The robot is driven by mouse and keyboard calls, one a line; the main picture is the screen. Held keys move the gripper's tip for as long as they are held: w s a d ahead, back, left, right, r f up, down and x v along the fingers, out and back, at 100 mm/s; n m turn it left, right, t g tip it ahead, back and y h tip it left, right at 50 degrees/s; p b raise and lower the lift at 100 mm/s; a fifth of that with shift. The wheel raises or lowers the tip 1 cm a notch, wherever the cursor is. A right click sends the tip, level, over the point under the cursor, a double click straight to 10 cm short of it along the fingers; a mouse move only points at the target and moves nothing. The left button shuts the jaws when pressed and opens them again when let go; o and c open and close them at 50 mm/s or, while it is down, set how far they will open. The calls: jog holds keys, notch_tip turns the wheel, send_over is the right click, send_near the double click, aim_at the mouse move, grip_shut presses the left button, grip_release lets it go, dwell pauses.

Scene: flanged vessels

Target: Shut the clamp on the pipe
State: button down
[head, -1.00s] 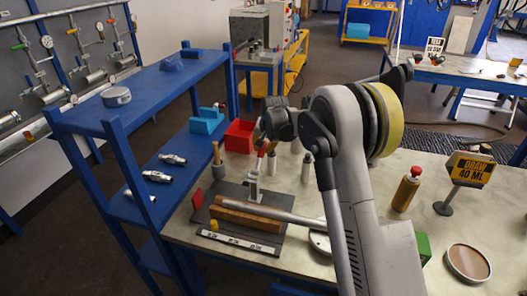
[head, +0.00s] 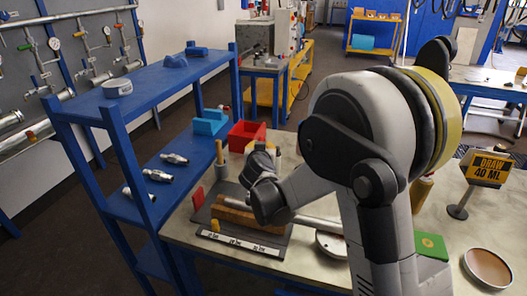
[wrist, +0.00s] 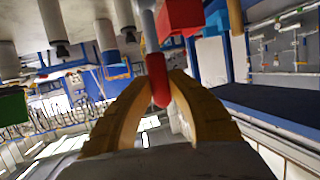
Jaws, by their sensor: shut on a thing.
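The clamp's red handle tip (wrist: 157,80) stands between the yellow fingers of my gripper (wrist: 162,88) in the wrist view. The fingers are shut on it, and a grey lever (wrist: 149,30) runs up from it in the picture. In the head view my arm hides the clamp body and the fingertips, so I cannot see the clamp's pad. The grey pipe (head: 326,226) lies along the wooden block (head: 234,217) on a dark base plate (head: 206,236), partly behind my arm.
A blue shelf (head: 150,88) with metal fittings stands left of the bench. A red bin (head: 246,135) is at the bench's back. A yellow sign (head: 485,168) and a round dish (head: 487,267) stand at the right. Several flanged vessels show in the wrist view.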

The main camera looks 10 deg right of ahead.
jog(key=shift+s+a+t+h+b, duration=0.35)
jog(key=shift+s+t+b, duration=0.15)
jog(key=shift+t+b, duration=0.15)
jog(key=c, duration=1.2)
grip_release()
jog(key=shift+c, duration=0.2)
jog(key=shift+s, duration=0.15)
jog(key=v, duration=1.1)
jog(key=shift+s+a, duration=0.15)
jog(key=shift+s, duration=0.25)
